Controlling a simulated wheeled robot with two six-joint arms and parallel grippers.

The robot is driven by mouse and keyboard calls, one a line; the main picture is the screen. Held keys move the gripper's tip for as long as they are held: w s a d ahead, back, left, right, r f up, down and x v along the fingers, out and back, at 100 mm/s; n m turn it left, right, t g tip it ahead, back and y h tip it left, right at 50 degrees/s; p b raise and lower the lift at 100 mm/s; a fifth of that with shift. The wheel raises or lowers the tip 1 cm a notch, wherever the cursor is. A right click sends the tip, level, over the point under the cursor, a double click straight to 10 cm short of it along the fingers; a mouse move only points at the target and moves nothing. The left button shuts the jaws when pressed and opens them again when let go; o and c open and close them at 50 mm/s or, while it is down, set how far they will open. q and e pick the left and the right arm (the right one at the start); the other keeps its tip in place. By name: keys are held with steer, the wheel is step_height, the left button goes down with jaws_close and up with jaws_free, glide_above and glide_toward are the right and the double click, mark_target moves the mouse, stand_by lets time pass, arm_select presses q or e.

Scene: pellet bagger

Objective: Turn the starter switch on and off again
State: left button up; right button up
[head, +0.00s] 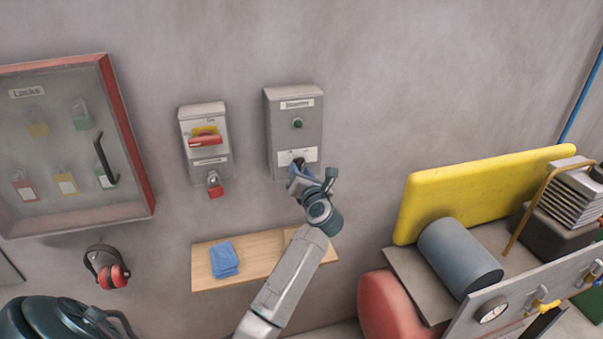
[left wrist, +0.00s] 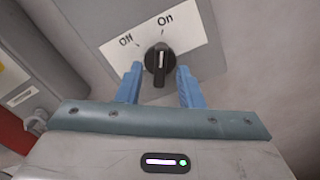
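The grey starter box (head: 283,140) is on the wall at the centre of the head view, with a dark round button or lamp on its front. Its black starter switch (left wrist: 158,63) shows in the left wrist view on a white plate marked Off and On. The white line on the knob points up, towards On. My left gripper (head: 298,168) is at the lower front of the box. Its blue fingers (left wrist: 159,84) stand open on either side of the knob, with gaps between fingers and knob. My right gripper is not in view.
A box with a red and yellow switch (head: 205,137) and a red padlock (head: 214,186) is left of the starter box. A locks cabinet (head: 133,150) is further left. Below is a wooden shelf (head: 205,270) with a blue cloth (head: 224,260). Machinery with a yellow guard (head: 480,190) stands right.

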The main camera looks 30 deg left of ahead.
arm_select(q)
steer(key=b+v, duration=0.5)
steer(key=v, duration=0.5)
steer(key=shift+s+d, duration=0.25)
steer(key=shift+s, duration=0.05)
